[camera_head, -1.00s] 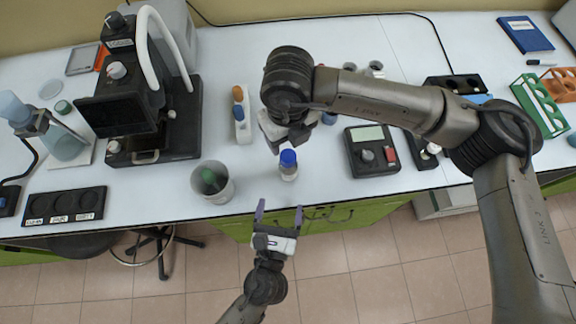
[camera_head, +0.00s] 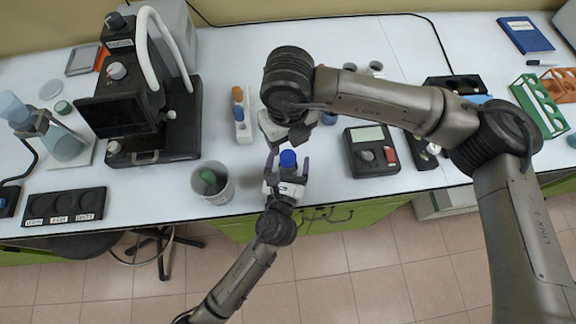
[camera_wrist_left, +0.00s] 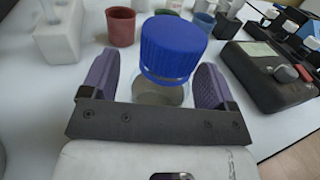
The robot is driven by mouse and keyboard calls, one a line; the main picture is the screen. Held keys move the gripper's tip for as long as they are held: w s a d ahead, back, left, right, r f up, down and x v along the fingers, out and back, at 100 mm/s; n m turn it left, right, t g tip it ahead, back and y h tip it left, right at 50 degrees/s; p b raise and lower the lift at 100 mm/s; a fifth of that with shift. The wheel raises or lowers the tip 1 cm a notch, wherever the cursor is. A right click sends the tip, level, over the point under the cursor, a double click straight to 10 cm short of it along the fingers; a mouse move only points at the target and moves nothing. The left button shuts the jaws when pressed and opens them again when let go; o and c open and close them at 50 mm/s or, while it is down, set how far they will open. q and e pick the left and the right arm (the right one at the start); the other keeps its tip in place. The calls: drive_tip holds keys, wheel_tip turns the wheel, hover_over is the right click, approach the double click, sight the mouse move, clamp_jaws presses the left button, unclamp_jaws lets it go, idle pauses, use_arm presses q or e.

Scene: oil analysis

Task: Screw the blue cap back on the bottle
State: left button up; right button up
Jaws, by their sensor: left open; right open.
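The blue cap (camera_head: 288,158) sits on top of the small clear bottle near the table's front edge. In the left wrist view the ribbed cap (camera_wrist_left: 172,47) covers the mouth of the bottle (camera_wrist_left: 160,94); I cannot tell how tightly it sits. My left gripper (camera_head: 288,164) reaches in from the front, open, with one purple finger on each side of the bottle. In the left wrist view small gaps show between the fingers and the bottle. My right gripper (camera_head: 284,134) is open just behind the bottle, its fingertips mostly hidden under its wrist.
A beaker with a green-topped item (camera_head: 212,184) stands left of the bottle. A white rack with an orange cap (camera_head: 241,116) is behind it on the left. A dark meter (camera_head: 371,151) lies to the right. Several small coloured cups show in the left wrist view.

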use_arm(q)
drive_tip(key=shift+c, duration=0.4)
drive_tip(key=c, duration=1.3)
clamp_jaws()
use_arm(e)
drive_tip(key=shift+r, duration=0.15)
drive_tip(key=shift+w+d+r, duration=0.1)
drive_tip(key=shift+w+d, duration=0.05)
drive_tip(key=shift+d, duration=0.05)
drive_tip(key=n, duration=1)
drive_tip(key=shift+f, duration=0.2)
drive_tip(key=n, duration=0.4)
drive_tip(key=shift+a, duration=0.1)
drive_tip(key=n, duration=0.5)
drive_tip(key=shift+s+n, duration=0.2)
drive_tip(key=shift+n, duration=0.2)
drive_tip(key=n, duration=0.7)
drive_tip(key=shift+a, duration=0.1)
